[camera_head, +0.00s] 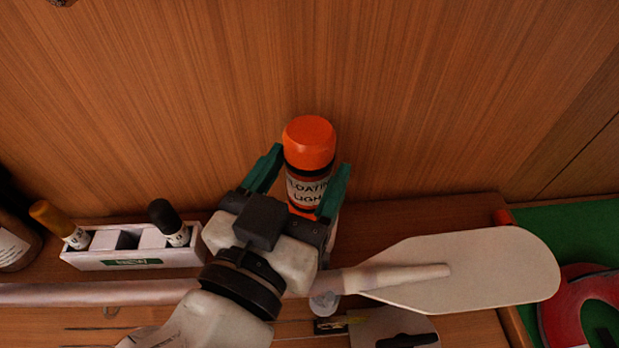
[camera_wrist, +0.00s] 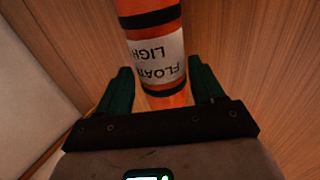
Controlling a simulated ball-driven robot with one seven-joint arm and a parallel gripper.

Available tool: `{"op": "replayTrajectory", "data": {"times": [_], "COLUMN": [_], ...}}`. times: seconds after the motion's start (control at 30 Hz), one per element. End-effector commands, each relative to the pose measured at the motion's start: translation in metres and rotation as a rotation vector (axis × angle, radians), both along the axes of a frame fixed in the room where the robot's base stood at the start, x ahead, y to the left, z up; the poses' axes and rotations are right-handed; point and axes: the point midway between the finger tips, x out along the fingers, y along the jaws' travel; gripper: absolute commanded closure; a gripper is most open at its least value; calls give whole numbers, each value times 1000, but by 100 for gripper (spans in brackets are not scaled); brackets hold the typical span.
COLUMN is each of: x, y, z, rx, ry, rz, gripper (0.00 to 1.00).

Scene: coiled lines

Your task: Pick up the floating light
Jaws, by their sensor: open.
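The floating light (camera_head: 309,146) is an orange cylinder with black bands and a white label. It stands upright against the wooden wall in the head view. It also shows in the wrist view (camera_wrist: 155,55), where its far end runs out of the top of the picture. My gripper (camera_head: 304,176) has its two green fingers open, one on each side of the light. In the wrist view my gripper (camera_wrist: 160,88) also straddles it, with the fingers beside the label. Part of the light is hidden behind my gripper in the head view.
A pale paddle (camera_head: 475,272) lies right of my arm. A white box (camera_head: 135,259) with dark and orange-topped bottles stands left. A green surface (camera_head: 585,232) with a red ring-like object (camera_head: 562,310) is at the far right. The wooden wall (camera_head: 430,90) rises close behind the light.

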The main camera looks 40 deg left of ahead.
Motion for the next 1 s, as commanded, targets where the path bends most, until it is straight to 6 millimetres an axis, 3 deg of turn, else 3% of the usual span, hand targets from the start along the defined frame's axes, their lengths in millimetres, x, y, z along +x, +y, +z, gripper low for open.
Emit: {"op": "replayTrajectory", "data": {"times": [0.23,0.57,1.0], "x": [31,37,37], "y": [15,18,18], "z": [3,1,1], "rx": [0,1,1], "ry": [1,1,1], "rz": [-1,0,0], "gripper": [33,33,75]}}
